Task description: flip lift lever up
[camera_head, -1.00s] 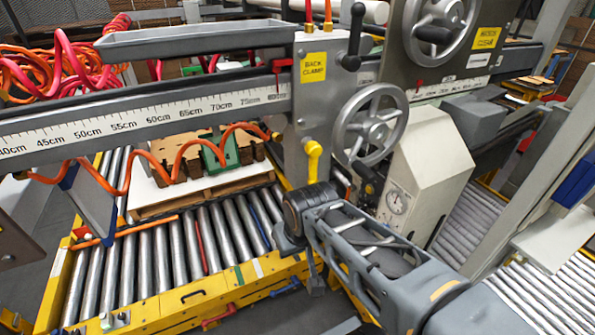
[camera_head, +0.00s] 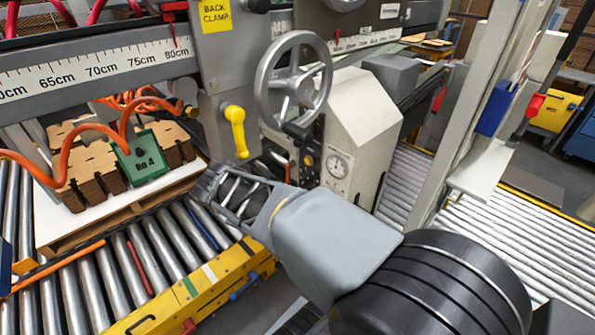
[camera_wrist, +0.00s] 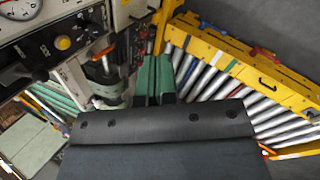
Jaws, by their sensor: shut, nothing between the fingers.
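In the wrist view, a control panel (camera_wrist: 75,28) at the upper left carries a small lever with a red-orange tip (camera_wrist: 104,51). It looks like the lift lever, but no label for it is legible. My gripper (camera_wrist: 155,62) points into the picture from below, its two greenish fingers together with nothing between them. It is to the right of the red-tipped lever and apart from it in the picture. In the head view, my forearm reaches toward the panel (camera_head: 309,160) under the handwheel, and my fingertips are hidden. An orange-red piece shows beside that panel.
A grey handwheel (camera_head: 294,82) and a yellow lever (camera_head: 236,128) are above my arm. A beige housing with a gauge (camera_head: 338,166) stands to the right. The yellow-framed roller conveyor (camera_head: 190,300) bears a pallet with brown blanks (camera_head: 93,178). A round gauge (camera_wrist: 20,8) is in the wrist view's corner.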

